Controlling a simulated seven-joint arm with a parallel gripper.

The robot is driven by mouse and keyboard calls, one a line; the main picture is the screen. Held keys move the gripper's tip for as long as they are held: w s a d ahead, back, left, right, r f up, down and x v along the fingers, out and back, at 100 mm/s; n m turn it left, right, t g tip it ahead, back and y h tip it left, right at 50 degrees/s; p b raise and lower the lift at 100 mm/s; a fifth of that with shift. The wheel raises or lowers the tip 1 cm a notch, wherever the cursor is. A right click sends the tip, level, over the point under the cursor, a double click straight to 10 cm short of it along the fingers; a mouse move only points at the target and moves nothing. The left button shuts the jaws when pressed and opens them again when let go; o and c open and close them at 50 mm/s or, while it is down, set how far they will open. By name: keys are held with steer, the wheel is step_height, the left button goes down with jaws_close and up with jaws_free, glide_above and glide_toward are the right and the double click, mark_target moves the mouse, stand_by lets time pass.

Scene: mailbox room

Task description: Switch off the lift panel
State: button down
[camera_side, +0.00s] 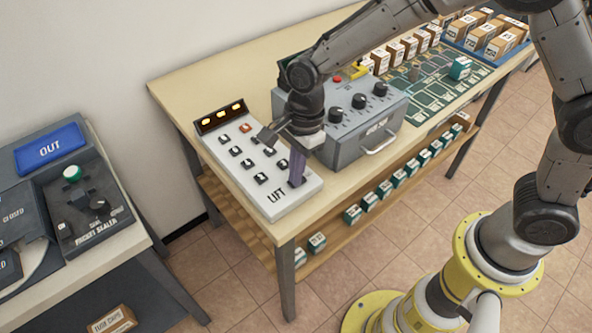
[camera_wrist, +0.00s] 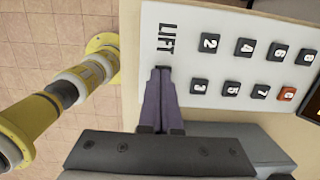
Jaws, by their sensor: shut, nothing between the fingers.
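The lift panel (camera_side: 258,160) is a white slab lying on the table, marked "LIFT", with two rows of dark numbered buttons. Its display (camera_side: 221,116) at the far end shows amber lights. A red button (camera_side: 245,128) sits near the display; it also shows in the wrist view (camera_wrist: 287,94) at the end of a row. My gripper (camera_side: 295,183) is shut and empty, pointing down at the panel's near end, beside the lettering. In the wrist view its fingertips (camera_wrist: 160,69) overlap the panel next to "LIFT". Whether they touch it, I cannot tell; what lies under them is hidden.
A grey control box (camera_side: 362,119) with black knobs and a front handle stands right of the panel. Green boards and small boxes lie farther along the table. A shelf below holds several small boxes. A separate bench with a blue "OUT" tray (camera_side: 50,147) is at left.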

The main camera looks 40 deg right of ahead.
steer(key=shift+f, duration=0.25)
stand_by(0.3)
steer(key=shift+s+d, duration=0.1)
steer(key=shift+d, duration=0.7)
steer(key=shift+r, duration=0.1)
step_height(320, 180, up, 14)
steer(key=d, duration=0.1)
steer(key=shift+d, duration=0.35)
